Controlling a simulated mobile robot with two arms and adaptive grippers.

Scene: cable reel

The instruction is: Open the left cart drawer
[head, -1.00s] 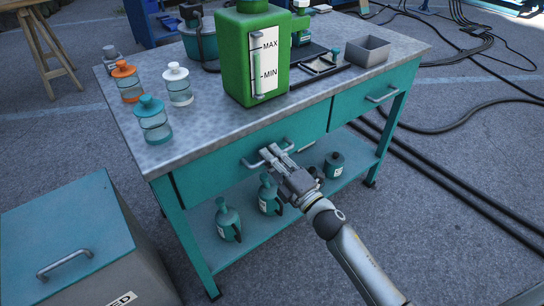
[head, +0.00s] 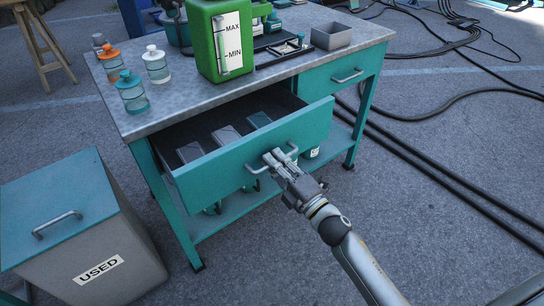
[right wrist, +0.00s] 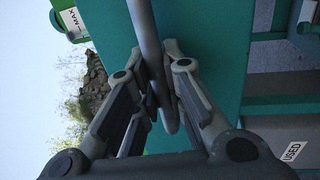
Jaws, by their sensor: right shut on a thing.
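The left cart drawer (head: 240,158) is pulled well out of the teal cart in the head view. Several flat, dark and pale items lie inside it. My right gripper (head: 272,158) is shut on the grey bar handle (head: 291,150) at the drawer's front. In the right wrist view, the handle (right wrist: 145,40) runs between the fingers of my right gripper (right wrist: 158,85). The right drawer (head: 340,80) is shut. My left gripper is not in view.
The cart's metal top (head: 190,97) carries a green jug (head: 210,45), several small bottles and a grey box (head: 332,36). A bin marked USED (head: 110,235) stands at the lower left. Black cables (head: 440,175) lie on the floor at right.

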